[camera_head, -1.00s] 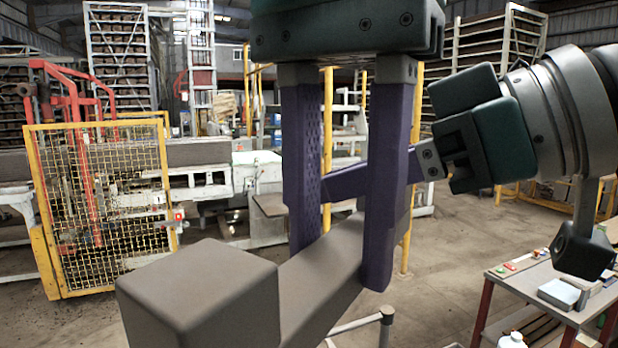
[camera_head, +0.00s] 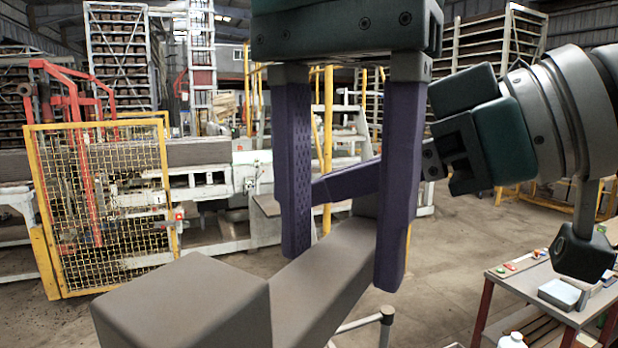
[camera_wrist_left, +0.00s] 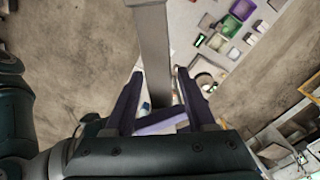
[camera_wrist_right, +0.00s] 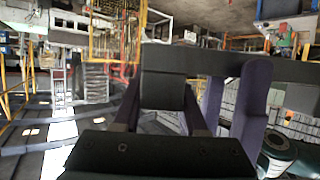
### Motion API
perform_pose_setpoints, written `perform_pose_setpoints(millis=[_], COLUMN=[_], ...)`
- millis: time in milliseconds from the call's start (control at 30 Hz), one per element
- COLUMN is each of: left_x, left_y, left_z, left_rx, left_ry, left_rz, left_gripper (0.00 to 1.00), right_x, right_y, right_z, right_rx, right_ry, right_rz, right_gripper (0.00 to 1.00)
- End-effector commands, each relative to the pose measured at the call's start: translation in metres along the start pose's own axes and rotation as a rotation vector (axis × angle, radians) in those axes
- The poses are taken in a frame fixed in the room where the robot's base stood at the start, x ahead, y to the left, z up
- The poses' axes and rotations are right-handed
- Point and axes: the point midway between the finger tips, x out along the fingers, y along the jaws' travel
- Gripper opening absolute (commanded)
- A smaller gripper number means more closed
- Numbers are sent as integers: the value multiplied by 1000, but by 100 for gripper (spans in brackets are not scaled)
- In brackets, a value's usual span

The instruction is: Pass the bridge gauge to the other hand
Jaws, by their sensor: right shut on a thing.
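The bridge gauge (camera_head: 325,265) is a plain grey-brown bar with a thick block at its near end in the head view. In the left wrist view the bar (camera_wrist_left: 154,45) comes down from the top edge. My left gripper (camera_head: 342,265) hangs from above with its purple fingers wide apart, one on each side of the bar, with gaps. My right gripper (camera_head: 345,183) reaches in from the right, behind the left fingers. It is shut on the gauge's far end (camera_wrist_right: 164,90), seen between its fingers in the right wrist view. Its grip is partly hidden in the head view.
A yellow mesh guard (camera_head: 100,205) and red-framed machinery stand at the left. A work table (camera_head: 550,280) with small items is at the lower right. Open floor (camera_head: 460,240) lies between. My two grippers are very close together.

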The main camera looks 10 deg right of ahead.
Motion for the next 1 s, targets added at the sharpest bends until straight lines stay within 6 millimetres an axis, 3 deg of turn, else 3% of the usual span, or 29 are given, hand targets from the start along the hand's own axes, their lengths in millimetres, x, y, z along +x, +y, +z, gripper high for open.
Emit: perform_pose_setpoints(millis=[167,467,1000], left_x=[0,-3,-75], left_y=[0,1,1], left_z=[1,1,0], left_rx=[2,3,4], left_ry=[-4,-5,-1], left_rz=[0,0,-2], left_gripper=[75,75,75], right_x=[-1,-1,-1], right_y=[2,3,4], right_z=[-1,-1,-1], right_rx=[1,1,1], right_ry=[3,4,4], right_rz=[6,9,10], right_gripper=[0,0,0])
